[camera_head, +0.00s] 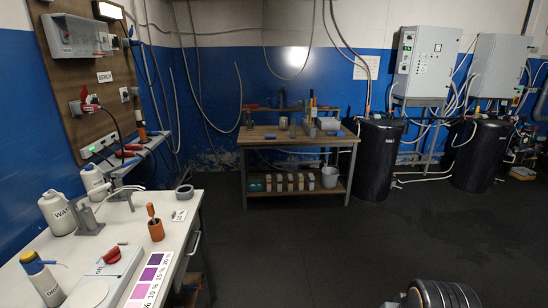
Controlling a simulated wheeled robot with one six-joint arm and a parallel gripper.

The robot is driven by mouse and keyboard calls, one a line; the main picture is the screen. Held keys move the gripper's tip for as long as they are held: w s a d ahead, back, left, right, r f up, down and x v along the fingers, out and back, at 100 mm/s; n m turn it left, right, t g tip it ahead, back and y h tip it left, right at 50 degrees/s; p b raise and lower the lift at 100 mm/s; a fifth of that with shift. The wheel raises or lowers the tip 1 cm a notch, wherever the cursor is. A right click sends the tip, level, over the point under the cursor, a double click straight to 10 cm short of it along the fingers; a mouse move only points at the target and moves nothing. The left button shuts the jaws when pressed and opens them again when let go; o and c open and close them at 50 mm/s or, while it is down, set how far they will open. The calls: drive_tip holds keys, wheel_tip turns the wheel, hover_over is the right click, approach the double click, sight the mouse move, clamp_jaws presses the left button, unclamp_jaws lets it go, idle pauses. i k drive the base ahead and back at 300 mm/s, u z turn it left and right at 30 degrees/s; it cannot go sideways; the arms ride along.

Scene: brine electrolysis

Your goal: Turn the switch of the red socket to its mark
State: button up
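A red socket (76,107) is mounted on the brown wooden board at the left wall. A dark plug with a red and white part (91,104) sits at its right side, and a black cable hangs down from it. The socket is small in this view; I cannot make out its switch or mark, or which way the switch points. My gripper is not in view, so nothing of mine is seen near the socket.
The wooden board (75,70) also carries a grey box (72,36) and other sockets. Below it are a narrow shelf and a white bench (183,232) with bottles and a device with a red knob (112,254). The dark floor (290,240) in the middle is clear.

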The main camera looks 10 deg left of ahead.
sight(95, 100)
drive_tip(key=u, duration=0.85)
drive_tip(key=i, duration=1.9)
drive_tip(key=u, duration=1.1)
